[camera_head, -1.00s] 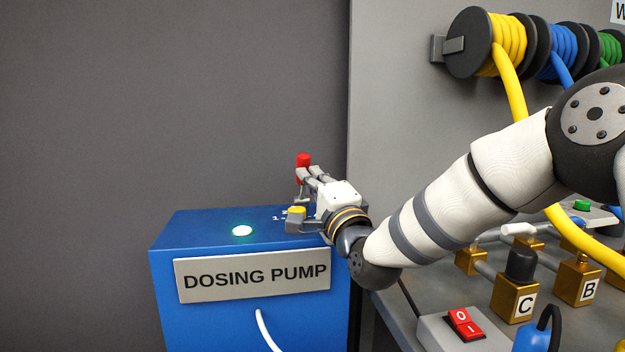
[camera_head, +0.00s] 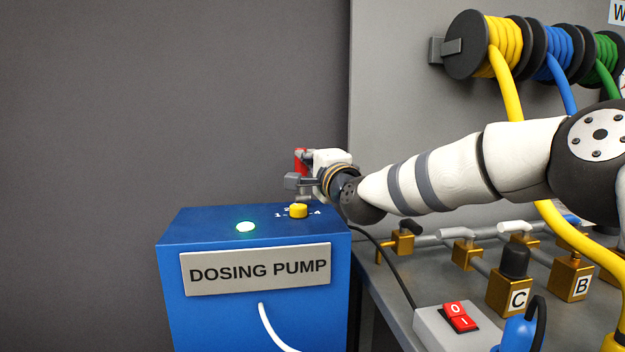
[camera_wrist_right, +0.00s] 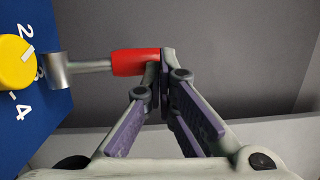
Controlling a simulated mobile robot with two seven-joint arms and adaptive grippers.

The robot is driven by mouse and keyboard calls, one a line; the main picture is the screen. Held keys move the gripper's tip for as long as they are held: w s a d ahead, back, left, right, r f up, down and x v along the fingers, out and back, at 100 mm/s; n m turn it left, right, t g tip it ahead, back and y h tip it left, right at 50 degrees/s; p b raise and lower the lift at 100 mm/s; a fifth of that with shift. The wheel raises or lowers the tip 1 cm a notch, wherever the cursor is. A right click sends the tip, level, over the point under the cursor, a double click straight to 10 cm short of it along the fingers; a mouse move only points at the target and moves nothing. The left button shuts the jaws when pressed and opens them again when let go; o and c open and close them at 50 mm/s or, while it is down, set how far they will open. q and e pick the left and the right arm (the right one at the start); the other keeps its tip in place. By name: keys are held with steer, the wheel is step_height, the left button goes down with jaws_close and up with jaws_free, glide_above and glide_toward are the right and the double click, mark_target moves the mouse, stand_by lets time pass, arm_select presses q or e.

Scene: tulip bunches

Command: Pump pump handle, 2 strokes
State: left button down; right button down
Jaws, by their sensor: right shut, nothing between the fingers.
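The blue dosing pump (camera_head: 175,230) stands left of the bench. Its pump handle has a red grip (camera_head: 299,158), partly hidden behind my right gripper (camera_head: 301,168) above the pump's back right part. In the right wrist view, the red grip (camera_wrist_right: 135,62) sits on a grey metal rod (camera_wrist_right: 85,67). My right gripper (camera_wrist_right: 163,66) is shut with nothing between its fingers; the fingertips are at the grip's end. I cannot tell whether they touch it. My left gripper is not in view.
A yellow dial (camera_head: 298,210) and a lit green lamp (camera_head: 246,227) are on the pump's top. To the right are a red switch (camera_head: 460,317), brass valves (camera_head: 508,297) and a yellow hose (camera_head: 513,95). The left side is clear wall.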

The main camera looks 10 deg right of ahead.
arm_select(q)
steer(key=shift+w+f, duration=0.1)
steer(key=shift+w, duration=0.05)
arm_select(e)
steer(key=shift+w+r, duration=0.1)
steer(key=shift+w, duration=0.45)
